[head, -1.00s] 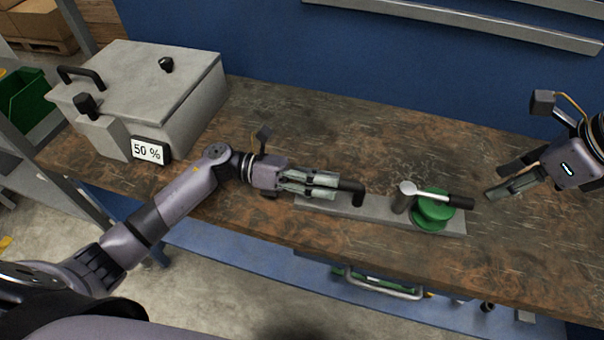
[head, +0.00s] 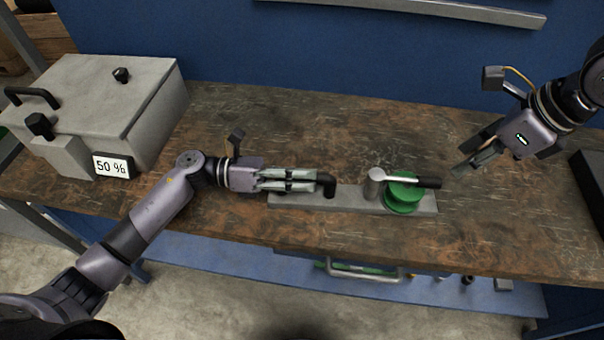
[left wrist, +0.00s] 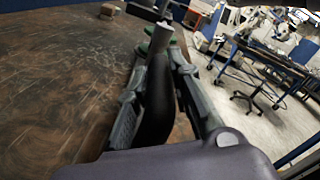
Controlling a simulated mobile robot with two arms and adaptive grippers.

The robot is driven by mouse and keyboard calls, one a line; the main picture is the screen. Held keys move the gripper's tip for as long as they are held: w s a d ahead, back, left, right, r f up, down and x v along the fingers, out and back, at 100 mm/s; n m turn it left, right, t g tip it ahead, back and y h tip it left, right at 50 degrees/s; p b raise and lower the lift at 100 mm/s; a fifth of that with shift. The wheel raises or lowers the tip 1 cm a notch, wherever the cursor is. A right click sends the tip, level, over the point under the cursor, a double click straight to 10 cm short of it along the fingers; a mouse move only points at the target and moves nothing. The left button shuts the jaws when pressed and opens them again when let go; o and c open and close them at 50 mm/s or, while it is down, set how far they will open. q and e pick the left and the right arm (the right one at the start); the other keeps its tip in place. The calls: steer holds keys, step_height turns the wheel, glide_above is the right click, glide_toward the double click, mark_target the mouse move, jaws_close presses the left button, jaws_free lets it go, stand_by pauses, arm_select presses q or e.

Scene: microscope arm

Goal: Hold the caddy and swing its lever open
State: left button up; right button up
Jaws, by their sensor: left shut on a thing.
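The caddy is a grey bar (head: 345,200) lying on the bench, with a green round part (head: 404,196) and a metal post at its right. My left gripper (head: 312,181) is shut on the black handle (head: 327,187) at the caddy's left end; the handle also shows between the fingers in the left wrist view (left wrist: 158,105). My right gripper (head: 464,158) is open and empty, just beyond the lever's tip and apart from it.
A grey lidded box (head: 110,95) with a "50 %" display (head: 113,166) stands at the bench's left. A black object (head: 592,185) is at the right edge. The wooden bench (head: 300,125) is clear behind the caddy. A blue wall (head: 330,55) rises behind.

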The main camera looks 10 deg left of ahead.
steer(key=shift+c, duration=0.5)
steer(key=c, duration=0.4)
steer(key=shift+w+a+f+n, duration=0.2)
steer(key=shift+w+n, duration=0.2)
steer(key=shift+n, duration=0.3)
steer(key=shift+c, duration=1.4)
steer(key=w+a+n+g, duration=0.1)
steer(key=w+n, duration=0.1)
steer(key=n, duration=0.1)
steer(key=w+a+f+n+g, duration=0.1)
steer(key=w+n, duration=0.1)
steer(key=n, duration=0.2)
steer(key=w+a+f+n+g, duration=0.1)
steer(key=w+n, duration=0.1)
steer(key=n, duration=0.2)
steer(key=shift+f+g+h, duration=0.15)
steer(key=shift+g+h, duration=0.15)
steer(key=shift+h, duration=0.1)
jaws_close()
steer(key=w+r+n+g+h, duration=0.1)
steer(key=w+n, duration=0.5)
steer(key=n, duration=0.7)
steer(key=shift+w+d+r+g+h, duration=0.2)
steer(key=shift+w+r+g+h, duration=0.15)
steer(key=shift+r+h, duration=0.35)
steer(key=shift+f, duration=0.15)
